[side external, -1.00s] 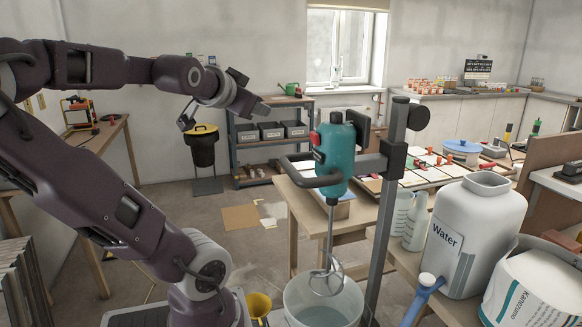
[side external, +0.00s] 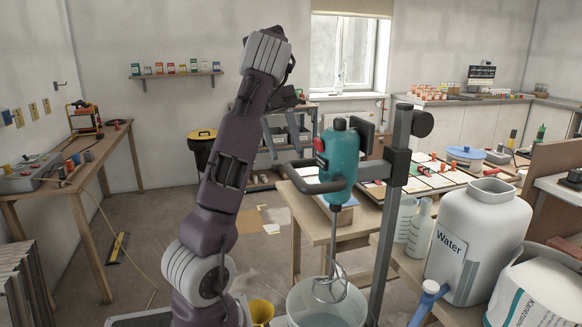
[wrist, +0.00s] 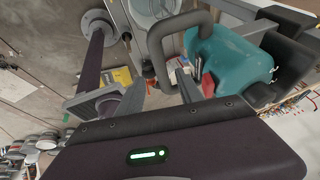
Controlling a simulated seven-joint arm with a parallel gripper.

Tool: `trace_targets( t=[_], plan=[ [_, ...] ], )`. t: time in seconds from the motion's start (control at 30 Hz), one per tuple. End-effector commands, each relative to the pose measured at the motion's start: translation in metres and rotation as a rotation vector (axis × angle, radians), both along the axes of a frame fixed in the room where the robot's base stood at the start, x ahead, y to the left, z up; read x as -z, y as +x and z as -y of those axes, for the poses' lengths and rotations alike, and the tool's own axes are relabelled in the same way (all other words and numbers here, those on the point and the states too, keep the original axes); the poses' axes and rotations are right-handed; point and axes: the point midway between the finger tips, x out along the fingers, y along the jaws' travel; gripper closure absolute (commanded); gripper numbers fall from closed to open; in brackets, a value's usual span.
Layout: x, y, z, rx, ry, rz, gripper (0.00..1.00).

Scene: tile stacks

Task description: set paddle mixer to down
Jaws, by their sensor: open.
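The paddle mixer (side external: 338,162) is teal with a grey looped handle (side external: 312,186) on its left side. It hangs upright on a dark vertical stand (side external: 389,215). Its wire paddle (side external: 331,285) reaches the mouth of a pale bucket (side external: 290,305); how deep it sits is hard to tell. My gripper (side external: 284,152) is open, just left of the mixer and near the handle's height, partly hidden by my arm. In the wrist view, my open gripper (wrist: 161,78) points toward the handle (wrist: 157,54), with the teal body (wrist: 232,62) to the right. No contact is clear.
A white water container (side external: 478,235) and a sack (side external: 540,285) stand right of the stand. A wooden table (side external: 318,228) with tiles lies behind the mixer. A yellow bucket (side external: 261,310) sits beside the pale bucket. Open floor lies to the left.

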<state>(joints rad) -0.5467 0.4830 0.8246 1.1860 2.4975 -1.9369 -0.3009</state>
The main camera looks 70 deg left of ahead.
Motion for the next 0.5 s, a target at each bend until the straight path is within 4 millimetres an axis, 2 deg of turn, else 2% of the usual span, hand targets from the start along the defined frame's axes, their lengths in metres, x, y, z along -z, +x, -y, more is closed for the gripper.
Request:
trace_targets(
  t=[0.1, 0.23, 0.5],
  plan=[
    [0.022, 0.005, 0.011, 0.003, -0.004, 0.002, 0.57],
    [0.040, 0.008, 0.018, 0.002, -0.002, 0.004, 0.57],
    [0.048, 0.010, 0.021, 0.002, 0.002, 0.007, 0.57]
  ],
)
